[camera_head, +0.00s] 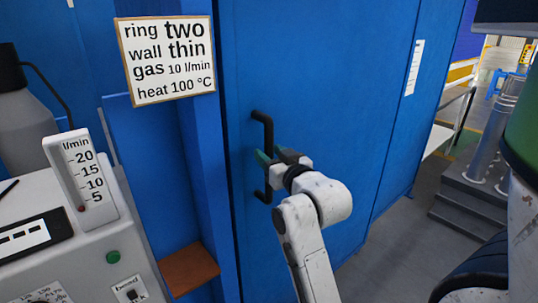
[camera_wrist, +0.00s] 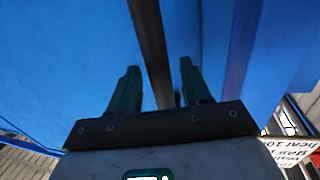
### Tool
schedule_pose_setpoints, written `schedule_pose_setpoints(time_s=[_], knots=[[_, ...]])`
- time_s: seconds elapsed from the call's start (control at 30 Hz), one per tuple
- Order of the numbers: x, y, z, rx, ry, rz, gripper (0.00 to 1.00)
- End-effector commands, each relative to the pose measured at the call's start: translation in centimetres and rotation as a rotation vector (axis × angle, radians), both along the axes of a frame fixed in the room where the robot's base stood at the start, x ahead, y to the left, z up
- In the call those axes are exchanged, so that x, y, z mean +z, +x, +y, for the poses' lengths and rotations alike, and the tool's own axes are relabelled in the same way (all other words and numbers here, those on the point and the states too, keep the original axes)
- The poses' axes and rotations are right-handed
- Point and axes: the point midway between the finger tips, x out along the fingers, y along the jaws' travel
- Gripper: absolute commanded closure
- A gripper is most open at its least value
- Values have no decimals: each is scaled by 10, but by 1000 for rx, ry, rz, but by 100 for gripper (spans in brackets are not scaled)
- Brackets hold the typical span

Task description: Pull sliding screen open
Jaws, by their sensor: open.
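The sliding screen (camera_head: 310,90) is a tall blue panel that fills the middle of the head view. A black bar handle (camera_head: 263,128) stands upright near its left edge. My gripper (camera_head: 265,157) is at the handle's middle height, with its green fingers pointing at the panel. In the wrist view the dark handle bar (camera_wrist: 148,40) runs between the two spread fingers of my gripper (camera_wrist: 160,88), with a gap visible on each side. The fingers are open and not closed on the bar. My gripper hides part of the handle in the head view.
A sign (camera_head: 167,60) hangs on the blue frame left of the screen. A grey control console (camera_head: 110,240) with a flow gauge (camera_head: 80,180) stands at the lower left, beside a brown ledge (camera_head: 187,270). Grey steps (camera_head: 470,195) are at the right.

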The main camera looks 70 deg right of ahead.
Motion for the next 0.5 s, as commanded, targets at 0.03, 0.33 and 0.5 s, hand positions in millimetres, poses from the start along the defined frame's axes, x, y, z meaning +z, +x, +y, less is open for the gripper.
schedule_pose_setpoints(time_s=[0.03,0.33,0.5], knots=[[0,4,-3,0,0,0,52],[0,9,-8,1,0,0,52],[0,9,-8,1,0,0,58]])
